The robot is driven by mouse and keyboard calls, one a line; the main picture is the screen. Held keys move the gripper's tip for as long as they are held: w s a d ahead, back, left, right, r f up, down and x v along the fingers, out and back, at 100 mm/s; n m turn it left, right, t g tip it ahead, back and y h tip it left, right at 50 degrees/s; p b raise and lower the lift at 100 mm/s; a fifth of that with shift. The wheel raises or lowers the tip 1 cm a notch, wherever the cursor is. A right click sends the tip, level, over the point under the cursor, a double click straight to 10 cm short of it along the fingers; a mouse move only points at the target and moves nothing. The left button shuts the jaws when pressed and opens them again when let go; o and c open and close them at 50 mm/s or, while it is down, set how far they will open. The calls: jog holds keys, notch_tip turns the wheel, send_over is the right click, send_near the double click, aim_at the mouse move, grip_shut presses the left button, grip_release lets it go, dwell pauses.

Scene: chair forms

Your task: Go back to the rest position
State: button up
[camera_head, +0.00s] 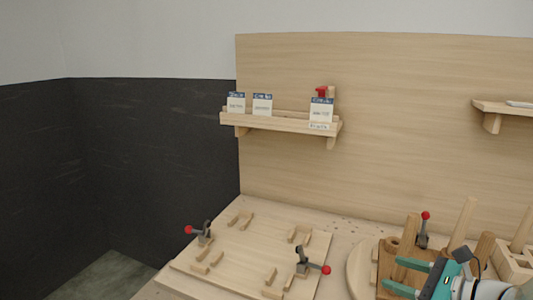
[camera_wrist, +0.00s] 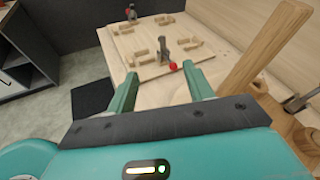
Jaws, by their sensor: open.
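My gripper (camera_head: 397,275) is at the lower right of the head view, with green fingers pointing left. Its fingers are apart and nothing shows between them. It also shows in the wrist view (camera_wrist: 163,88), where both fingers point toward the light wooden fixture board (camera_wrist: 120,49). In the head view the board (camera_head: 225,262) lies on the bench to the left of my gripper. The board carries small wooden blocks and two toggle clamps with red knobs. The near clamp (camera_head: 303,262) stands between the board's blocks and my gripper.
A round wooden fixture (camera_head: 360,268) with upright wooden rods (camera_head: 465,220) and another red-knobbed clamp (camera_head: 423,232) stands close by my gripper. A wall shelf (camera_head: 280,122) holds several cards. Another shelf (camera_head: 500,107) is at the right. A dark cabinet (camera_wrist: 20,68) stands left in the wrist view.

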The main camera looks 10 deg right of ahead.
jog(key=s+a+n+g+h, duration=0.3)
jog(key=a+n, duration=0.8)
jog(key=n, duration=0.2)
jog(key=s+a+n+g+h, duration=0.4)
jog(key=a+n, duration=0.7)
jog(key=n, duration=0.3)
jog(key=shift+f, duration=0.35)
jog(key=shift+s, duration=0.1)
jog(key=c, duration=0.3)
jog(key=shift+c, duration=0.2)
jog(key=shift+d, duration=0.15)
